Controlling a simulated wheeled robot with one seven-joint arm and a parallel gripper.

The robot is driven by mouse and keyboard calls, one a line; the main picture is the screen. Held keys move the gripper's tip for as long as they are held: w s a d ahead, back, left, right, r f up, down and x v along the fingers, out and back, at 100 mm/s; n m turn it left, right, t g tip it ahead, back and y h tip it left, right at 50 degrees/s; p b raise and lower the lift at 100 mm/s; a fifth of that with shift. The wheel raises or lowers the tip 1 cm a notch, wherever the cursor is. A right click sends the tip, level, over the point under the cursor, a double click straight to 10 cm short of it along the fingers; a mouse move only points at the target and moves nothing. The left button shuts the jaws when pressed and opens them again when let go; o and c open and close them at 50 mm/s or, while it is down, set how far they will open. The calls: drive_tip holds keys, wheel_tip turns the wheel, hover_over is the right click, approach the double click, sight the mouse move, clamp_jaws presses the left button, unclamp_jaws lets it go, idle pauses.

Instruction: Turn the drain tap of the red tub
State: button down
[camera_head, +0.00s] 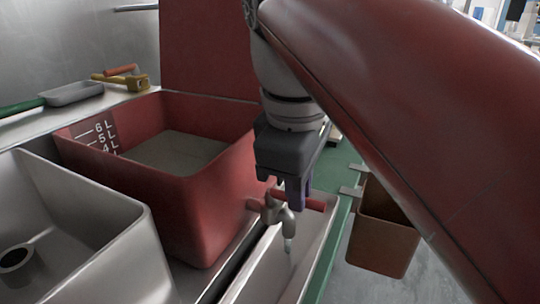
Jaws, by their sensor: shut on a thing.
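The red tub (205,215) stands left of the middle, with litre marks on its inner wall and greyish contents inside. Its drain tap (272,211) sticks out low on the right side, with a metal body, a downward spout and a red handle (313,203). A pale drip or stream shows below the spout. My gripper (296,193) points down from above and is shut on the red handle. Its purple fingers cover part of the handle, and the far finger is mostly hidden.
A metal basin (75,235) with a drain hole is at the lower left. A metal trough (275,262) lies under the tap. A brown bin (384,230) hangs at the right.

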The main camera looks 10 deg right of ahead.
idle(0.4)
drive_tip(key=c, duration=1.5)
unclamp_jaws()
drive_tip(key=shift+o, duration=0.2)
drive_tip(key=shift+r, duration=0.1)
wheel_tip(320, 180, up, 8)
drive_tip(key=s+a, duration=0.1)
drive_tip(key=shift+s+f, duration=0.15)
drive_tip(key=shift+f, duration=0.1)
